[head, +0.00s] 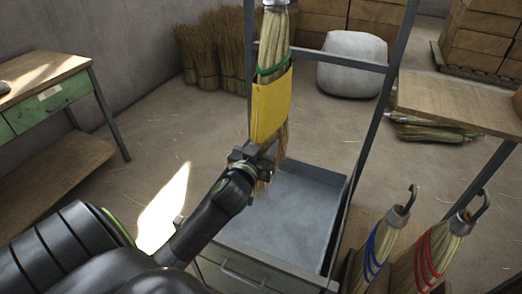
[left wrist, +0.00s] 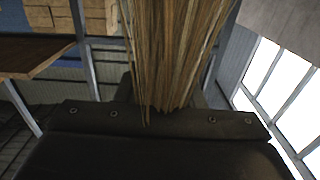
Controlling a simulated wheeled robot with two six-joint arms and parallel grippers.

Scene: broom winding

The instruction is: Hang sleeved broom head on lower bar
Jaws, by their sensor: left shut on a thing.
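The sleeved broom head (head: 275,38) stands nearly upright in the head view, with straw bristles, a green band and a yellow sleeve (head: 270,105) around its lower part. Its metal collar is at the top edge of the picture; anything above is cut off. My left gripper (head: 254,153) is shut on the broom head at its lower end, just below the sleeve. The bristles (left wrist: 175,50) rise from the jaws in the left wrist view. The lower bar (head: 345,62) of the grey frame runs right from beside the broom's upper part; I cannot tell whether they touch. My right gripper is not in view.
A grey tray (head: 290,205) lies under the gripper. Two broom heads with hooks, one blue-banded (head: 378,250) and one red-banded (head: 425,262), stand at lower right. A workbench (head: 40,85) is at left and a wooden table (head: 455,103) at right. Frame posts flank the broom.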

